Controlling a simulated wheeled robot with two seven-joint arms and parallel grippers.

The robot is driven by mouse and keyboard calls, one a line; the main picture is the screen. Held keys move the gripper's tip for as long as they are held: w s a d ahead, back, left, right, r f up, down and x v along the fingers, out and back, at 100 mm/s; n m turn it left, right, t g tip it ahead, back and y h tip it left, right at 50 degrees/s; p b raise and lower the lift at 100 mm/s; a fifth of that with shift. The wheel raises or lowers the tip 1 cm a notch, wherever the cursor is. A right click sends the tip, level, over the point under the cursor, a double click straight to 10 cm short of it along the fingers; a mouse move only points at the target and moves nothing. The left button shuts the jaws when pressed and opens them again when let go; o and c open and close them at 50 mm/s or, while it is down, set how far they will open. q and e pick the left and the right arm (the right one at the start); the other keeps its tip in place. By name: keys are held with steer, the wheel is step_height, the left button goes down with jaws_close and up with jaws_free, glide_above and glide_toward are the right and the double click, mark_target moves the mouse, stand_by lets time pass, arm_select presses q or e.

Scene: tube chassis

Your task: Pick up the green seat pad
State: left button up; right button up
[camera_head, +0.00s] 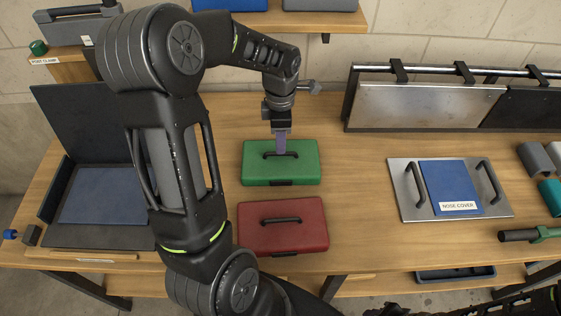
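The green seat pad (252,172) is a flat green block with a black handle on its top, lying on the wooden table near the middle of the view. My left gripper (281,150) points down over the pad, its purplish fingertips at the handle. The fingers overlap in this view, so I cannot tell whether they are closed around the handle or just above it. The pad appears to lie flat on the table. My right gripper is not in view.
A red pad (290,238) with a black handle lies just in front of the green one. A metal plate with a blue nose cover (448,182) lies to the right. A hanging rail with panels (425,106) stands behind. A dark open case with a blue sheet (105,196) is left.

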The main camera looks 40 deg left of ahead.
mark_target(281, 159)
arm_select(q)
step_height(281, 159, down, 5)
steer(key=b, duration=0.3)
steer(key=shift+f, duration=0.15)
steer(key=shift+c, duration=0.6)
jaws_close()
stand_by(1.0)
